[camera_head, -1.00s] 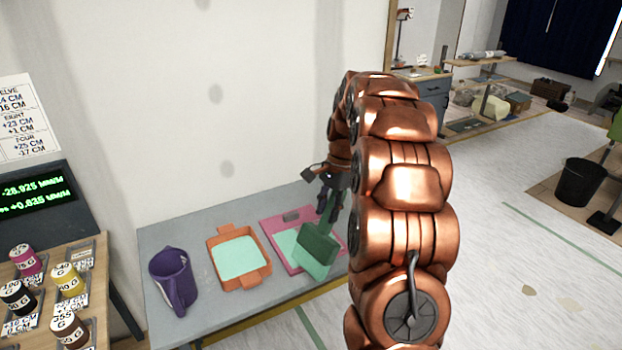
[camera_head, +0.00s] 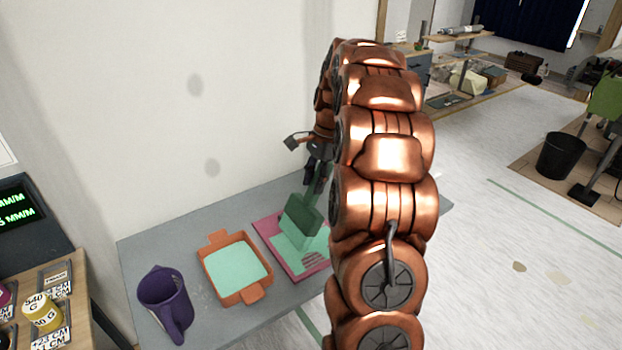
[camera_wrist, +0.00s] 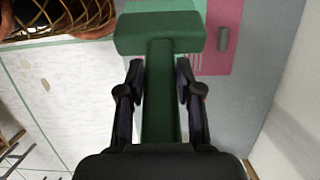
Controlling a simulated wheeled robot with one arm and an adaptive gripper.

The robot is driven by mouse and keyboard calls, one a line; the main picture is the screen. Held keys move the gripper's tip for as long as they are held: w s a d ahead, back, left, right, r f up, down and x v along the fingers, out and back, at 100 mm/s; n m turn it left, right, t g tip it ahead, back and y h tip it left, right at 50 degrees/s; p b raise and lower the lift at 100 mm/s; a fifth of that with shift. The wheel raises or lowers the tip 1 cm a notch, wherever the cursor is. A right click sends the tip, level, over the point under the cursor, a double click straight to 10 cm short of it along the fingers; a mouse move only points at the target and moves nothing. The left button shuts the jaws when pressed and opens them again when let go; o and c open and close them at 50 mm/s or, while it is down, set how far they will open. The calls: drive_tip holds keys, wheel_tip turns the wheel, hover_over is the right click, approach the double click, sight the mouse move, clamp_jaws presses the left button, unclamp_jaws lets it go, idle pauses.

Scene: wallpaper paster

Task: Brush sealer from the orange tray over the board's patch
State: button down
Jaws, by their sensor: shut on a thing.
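My gripper (camera_head: 316,178) is shut on the green handle of a brush (camera_head: 302,216). In the wrist view, the brush handle (camera_wrist: 160,115) runs between the two fingers (camera_wrist: 160,78). The broad brush head is over the pink board (camera_head: 266,229), near its back part; I cannot tell if it touches. Mint sealer (camera_head: 297,262) covers much of the board's middle, with a pink striped area (camera_head: 313,258) showing near the right. The orange tray (camera_head: 208,269), left of the board, holds mint sealer. The board also shows in the wrist view (camera_wrist: 223,62), partly behind the brush head.
A purple jug (camera_head: 165,298) stands left of the tray on the grey table (camera_head: 140,252). A wall rises behind the table. A wooden stand with weights (camera_head: 42,312) is at the lower left. My arm hides the table's right part.

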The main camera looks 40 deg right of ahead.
sight(314, 200)
drive_tip(key=shift+d+b+x, duration=0.25)
drive_tip(key=shift+b+x, duration=0.15)
drive_tip(key=shift+x, duration=0.65)
drive_tip(key=shift+d+b+x, duration=0.25)
drive_tip(key=shift+b+x, duration=0.1)
drive_tip(key=shift+x, duration=0.65)
drive_tip(key=shift+d+b+x, duration=0.25)
drive_tip(key=shift+b+x, duration=0.15)
drive_tip(key=shift+x, duration=0.65)
drive_tip(key=shift+s+f, duration=0.1)
drive_tip(key=shift+f, duration=0.15)
drive_tip(key=shift+d+x, duration=0.15)
drive_tip(key=shift+x, duration=0.5)
drive_tip(key=shift+d+x, duration=0.15)
drive_tip(key=shift+x, duration=0.5)
idle(0.5)
idle(0.4)
drive_tip(key=s+d, duration=0.1)
drive_tip(key=d, duration=1.4)
drive_tip(key=shift+s, duration=0.35)
idle(0.8)
